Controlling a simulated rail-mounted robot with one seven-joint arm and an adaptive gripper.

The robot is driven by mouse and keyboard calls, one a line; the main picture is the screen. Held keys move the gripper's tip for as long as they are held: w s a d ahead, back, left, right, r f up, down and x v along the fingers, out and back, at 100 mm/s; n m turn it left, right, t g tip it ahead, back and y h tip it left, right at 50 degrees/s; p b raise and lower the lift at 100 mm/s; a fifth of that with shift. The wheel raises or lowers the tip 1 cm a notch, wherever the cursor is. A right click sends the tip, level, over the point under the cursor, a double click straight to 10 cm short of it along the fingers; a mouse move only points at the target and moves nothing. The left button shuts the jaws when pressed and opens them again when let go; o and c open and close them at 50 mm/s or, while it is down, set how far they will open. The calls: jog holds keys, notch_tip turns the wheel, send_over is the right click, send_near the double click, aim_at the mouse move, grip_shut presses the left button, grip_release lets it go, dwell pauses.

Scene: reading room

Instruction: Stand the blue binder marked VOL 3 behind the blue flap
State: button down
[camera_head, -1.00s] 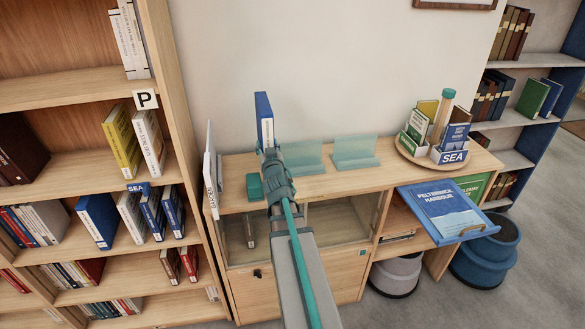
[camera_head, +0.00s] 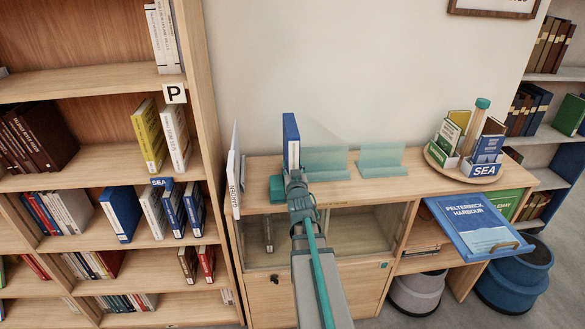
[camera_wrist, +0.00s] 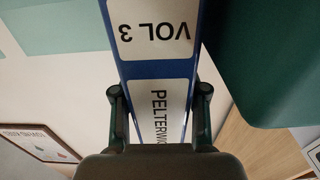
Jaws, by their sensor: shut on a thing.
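The blue binder (camera_head: 291,140) is upright in my gripper (camera_head: 294,178), above the top of the low cabinet near its left end. In the wrist view its white labels read VOL 3 and PELTERW, upside down, on the blue binder's spine (camera_wrist: 150,68). My gripper's fingers (camera_wrist: 160,98) are shut on the spine from both sides. The blue flap (camera_head: 437,218) slopes out at the cabinet's right, bearing a PELTERWICK HARBOUR cover and a wooden handle. A green binder (camera_head: 507,203) shows beside and behind it; most of the space behind is hidden.
Two clear green stands (camera_head: 380,163) and a teal block (camera_head: 277,190) are on the cabinet top (camera_head: 350,190). A round tray (camera_head: 435,160) with books and a SEA sign stands at right. Blue (camera_head: 515,275) and grey stools sit below the flap. A bookcase stands left.

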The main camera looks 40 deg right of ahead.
jog(key=c, duration=0.6)
grip_release()
jog(key=shift+s+a, duration=0.2)
jog(key=shift+s, duration=0.2)
jog(key=b+v, duration=0.1)
jog(key=v, duration=0.3)
jog(key=shift+s+a+f+b, duration=0.1)
jog(key=shift+s+b, duration=0.05)
jog(key=shift+b, duration=0.25)
jog(key=p, duration=0.3)
jog(key=s+a+p, duration=0.1)
jog(key=p, duration=0.2)
jog(key=shift+s+r, duration=0.15)
jog(key=shift+r, duration=0.2)
jog(key=shift+o, duration=0.4)
jog(key=shift+s+a+f+p, duration=0.1)
jog(key=shift+s+f+p, duration=0.2)
jog(key=shift+p, duration=0.65)
